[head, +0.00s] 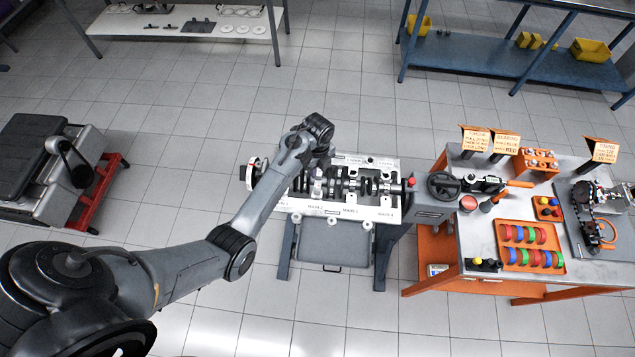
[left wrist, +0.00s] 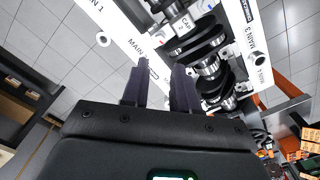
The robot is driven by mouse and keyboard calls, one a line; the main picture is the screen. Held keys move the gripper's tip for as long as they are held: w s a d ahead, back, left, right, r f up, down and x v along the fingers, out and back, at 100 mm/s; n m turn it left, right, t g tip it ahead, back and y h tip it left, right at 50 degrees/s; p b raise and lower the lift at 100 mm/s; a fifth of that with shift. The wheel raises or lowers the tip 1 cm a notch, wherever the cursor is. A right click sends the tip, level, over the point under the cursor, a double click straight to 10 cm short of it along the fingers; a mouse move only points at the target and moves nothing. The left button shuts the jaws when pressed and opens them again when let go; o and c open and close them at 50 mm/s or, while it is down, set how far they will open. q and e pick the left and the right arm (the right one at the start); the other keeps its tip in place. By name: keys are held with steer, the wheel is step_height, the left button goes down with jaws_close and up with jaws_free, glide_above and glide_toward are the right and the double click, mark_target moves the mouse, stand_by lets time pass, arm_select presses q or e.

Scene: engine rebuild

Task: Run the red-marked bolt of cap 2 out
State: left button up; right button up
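The engine block (head: 345,212) sits on a stand, with the crankshaft (head: 365,186) along its open top and MAIN labels on its near face. In the left wrist view, a light cap marked CAP (left wrist: 182,24) sits over the crankshaft (left wrist: 207,67); its number is not clear. My right gripper is not in view.
An orange bench (head: 475,235) stands right of the block, with a handwheel (head: 444,185), a tray of coloured rings (head: 530,248) and sign cards (head: 475,140). Shelves stand at the back, with open floor between.

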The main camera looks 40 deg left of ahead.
mark_target(317, 186)
arm_select(q)
step_height(317, 186, down, 10)
steer(key=shift+f, duration=0.1)
stand_by(0.4)
steer(key=shift+c, duration=0.4)
jaws_close()
